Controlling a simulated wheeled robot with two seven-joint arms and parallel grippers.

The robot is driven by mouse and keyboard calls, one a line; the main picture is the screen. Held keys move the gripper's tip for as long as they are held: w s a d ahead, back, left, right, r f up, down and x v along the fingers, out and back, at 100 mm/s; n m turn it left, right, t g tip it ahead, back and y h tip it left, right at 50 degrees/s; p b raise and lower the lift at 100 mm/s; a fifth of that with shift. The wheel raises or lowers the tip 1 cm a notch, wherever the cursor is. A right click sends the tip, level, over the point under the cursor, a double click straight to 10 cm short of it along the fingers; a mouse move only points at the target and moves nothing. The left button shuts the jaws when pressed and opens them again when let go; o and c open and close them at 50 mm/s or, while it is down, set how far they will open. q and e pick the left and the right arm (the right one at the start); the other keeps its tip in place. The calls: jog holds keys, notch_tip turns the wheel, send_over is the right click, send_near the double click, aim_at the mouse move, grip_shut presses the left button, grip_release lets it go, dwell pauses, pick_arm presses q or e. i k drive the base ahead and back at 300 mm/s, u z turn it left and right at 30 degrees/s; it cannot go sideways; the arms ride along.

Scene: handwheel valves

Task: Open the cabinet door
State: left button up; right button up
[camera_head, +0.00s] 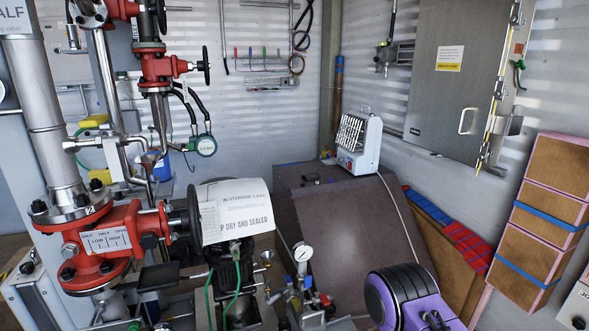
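The grey metal cabinet (432,100) hangs on the wall at the upper right. Its flat door faces me and looks shut. A pale pull handle (467,121) sits near the door's right side. A yellow-and-white label (449,58) is on the door's upper part. Latch hardware runs down the cabinet's right edge. The cabinet's top is cut off by the frame. Neither of my grippers can be made out in the head view, and nothing is seen touching the handle.
Red valves (100,243) and pipes fill the left. A pressure gauge (303,252) stands at the bottom middle. A white heater-like unit (358,143) sits on a dark box (335,215) below the cabinet. Brown boxes with blue straps (543,218) stand at the right.

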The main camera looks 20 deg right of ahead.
aim_at(461, 46)
jog(key=z, duration=2)
jog(key=i, duration=0.65)
jog(key=z, duration=0.15)
